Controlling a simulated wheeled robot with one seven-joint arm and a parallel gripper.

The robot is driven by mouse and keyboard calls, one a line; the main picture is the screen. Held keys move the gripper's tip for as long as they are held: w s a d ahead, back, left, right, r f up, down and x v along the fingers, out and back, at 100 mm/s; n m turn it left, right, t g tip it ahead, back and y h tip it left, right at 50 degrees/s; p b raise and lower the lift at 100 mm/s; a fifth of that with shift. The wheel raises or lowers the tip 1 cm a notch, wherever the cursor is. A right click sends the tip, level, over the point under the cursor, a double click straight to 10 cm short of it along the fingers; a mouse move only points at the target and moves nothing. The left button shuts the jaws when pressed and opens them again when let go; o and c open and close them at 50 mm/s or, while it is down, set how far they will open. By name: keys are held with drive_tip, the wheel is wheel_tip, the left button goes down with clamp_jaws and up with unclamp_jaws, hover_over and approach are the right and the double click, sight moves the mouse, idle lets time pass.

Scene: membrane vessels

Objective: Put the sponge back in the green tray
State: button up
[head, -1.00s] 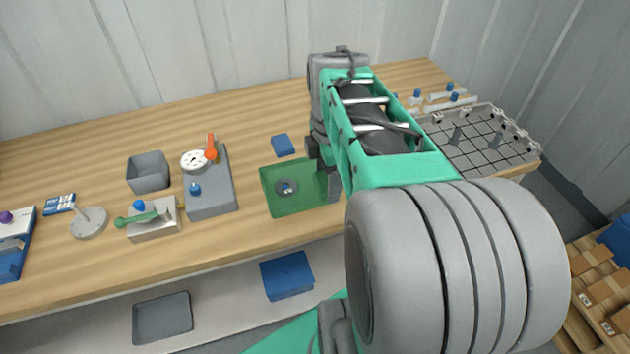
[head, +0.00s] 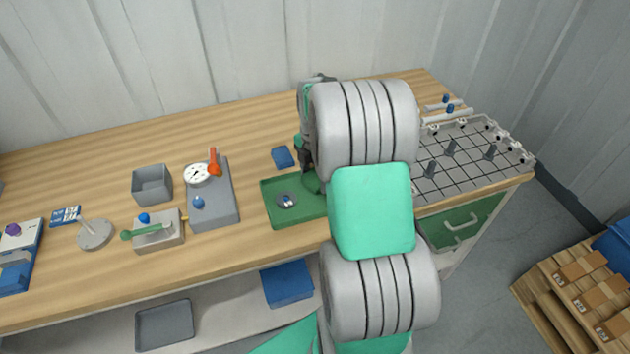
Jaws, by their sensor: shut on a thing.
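The green tray (head: 275,213) lies on the wooden bench, left of my arm. A small flat blue block (head: 283,157) lies on the bench just behind the tray; it looks like the sponge, but I cannot be sure. My gripper (head: 306,162) points down at the tray's back right, to the right of the blue block and apart from it. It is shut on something. A dark green rounded thing (head: 312,183) shows just under its fingers, partly hidden by my arm. A grey disc (head: 286,200) with a small blue part lies in the tray. My arm hides the tray's right side.
Left of the tray stand a grey block with a gauge (head: 212,207), a grey bin (head: 151,186) and a valve with a green handle (head: 157,231). A grid rack with posts (head: 465,160) stands at the right.

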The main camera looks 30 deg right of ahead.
sight(315, 185)
drive_tip(key=shift+w+f, duration=0.1)
drive_tip(key=shift+f, duration=1.75)
drive_tip(key=o, duration=1.4)
wheel_tip(315, 185, up, 12)
drive_tip(key=shift+f+b, duration=0.2)
drive_tip(key=shift+b, duration=0.5)
drive_tip(key=s+a+r+m+t, duration=0.1)
drive_tip(key=s+a+m, duration=0.3)
drive_tip(key=a+m, duration=0.2)
drive_tip(key=s+a+r+m+t, duration=0.1)
drive_tip(key=s+a+m, duration=0.4)
drive_tip(key=a+m, duration=0.2)
drive_tip(key=s+a+r+m+t, duration=0.2)
drive_tip(key=s+a+m, duration=0.2)
drive_tip(key=a+m, duration=0.2)
drive_tip(key=shift+s+a, duration=0.15)
drive_tip(key=shift+a, duration=0.2)
